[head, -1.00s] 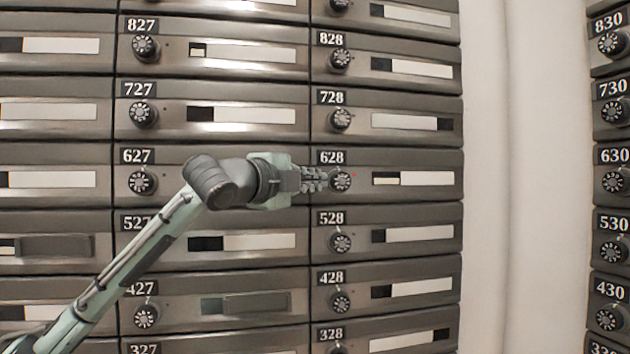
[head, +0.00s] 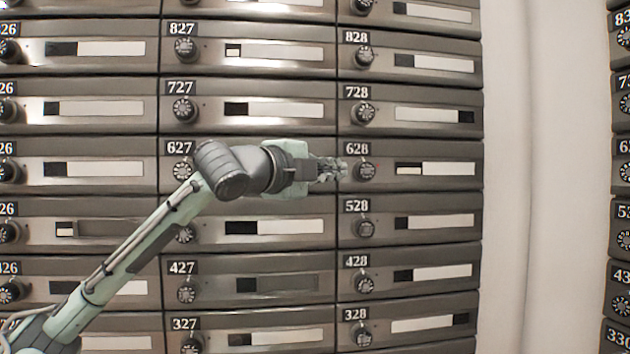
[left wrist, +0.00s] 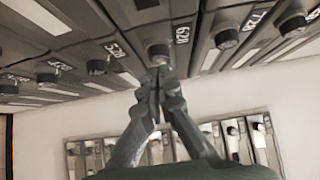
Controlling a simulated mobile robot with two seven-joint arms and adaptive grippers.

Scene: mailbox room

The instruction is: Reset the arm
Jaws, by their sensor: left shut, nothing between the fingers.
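My left arm comes in from the lower left in the head view. My left gripper (head: 342,170) is shut and empty, its fingertips just left of the round black dial (head: 366,170) of mailbox 628 (head: 440,151). A small gap seems to show between fingertips and dial. In the left wrist view the closed fingers (left wrist: 157,78) point at that dial (left wrist: 158,52), close in front of it; contact cannot be told. The arm covers part of mailbox 627 (head: 310,152). My right gripper is not in view.
Numbered mailboxes with dials and slots fill the wall, such as 728 (head: 420,92) above and 528 (head: 400,206) below. A bare pale wall strip (head: 545,180) stands to the right, then another mailbox bank (head: 622,205).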

